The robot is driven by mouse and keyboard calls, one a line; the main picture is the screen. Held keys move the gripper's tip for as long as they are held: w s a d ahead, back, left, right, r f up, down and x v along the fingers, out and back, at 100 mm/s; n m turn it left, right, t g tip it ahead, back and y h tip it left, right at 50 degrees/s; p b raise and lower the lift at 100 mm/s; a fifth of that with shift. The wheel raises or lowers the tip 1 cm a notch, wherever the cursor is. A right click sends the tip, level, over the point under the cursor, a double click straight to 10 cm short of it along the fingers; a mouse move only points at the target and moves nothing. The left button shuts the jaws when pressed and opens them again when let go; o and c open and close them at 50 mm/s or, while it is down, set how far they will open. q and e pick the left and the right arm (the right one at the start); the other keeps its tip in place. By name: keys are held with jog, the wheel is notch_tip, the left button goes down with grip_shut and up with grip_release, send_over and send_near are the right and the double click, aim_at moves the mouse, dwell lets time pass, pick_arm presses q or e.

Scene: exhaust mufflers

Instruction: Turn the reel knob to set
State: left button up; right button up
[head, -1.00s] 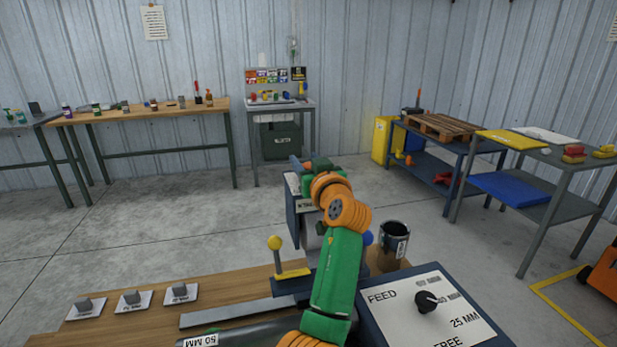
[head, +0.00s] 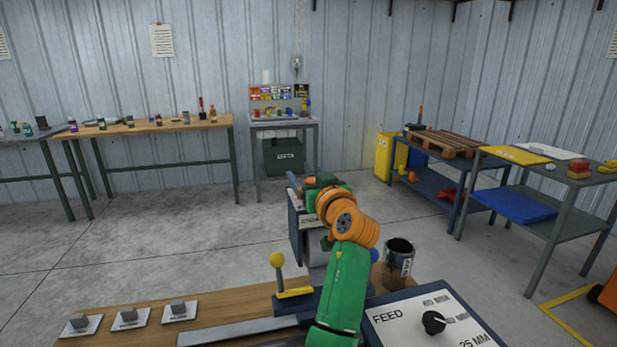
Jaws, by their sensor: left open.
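My left arm, green and orange, reaches from the bottom edge over the near bench to a dark blue box with a white lettered face (head: 296,222). My left gripper (head: 294,184) is at the box's top, small and partly hidden by my wrist; its jaws are open. The wrist covers part of the white face, so I cannot make out a reel knob or its setting there. A black knob (head: 433,322) sits on the white FEED panel (head: 400,322), its pointer toward the right. My right gripper is not in view.
A yellow-knobbed lever (head: 277,260) stands left of my forearm. A dark can (head: 399,256) stands right of it. Several small grey knobs on white plates (head: 179,309) line the bench's left side. Open floor lies beyond the bench.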

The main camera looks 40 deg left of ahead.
pick_arm(q)
jog(key=b+v, duration=0.2)
jog(key=v, duration=0.4)
jog(key=shift+s+d+f+b, duration=0.15)
jog(key=shift+s+d+b, duration=0.05)
jog(key=shift+d+b, duration=0.15)
jog(key=shift+s+d, duration=0.15)
jog(key=shift+s, duration=0.05)
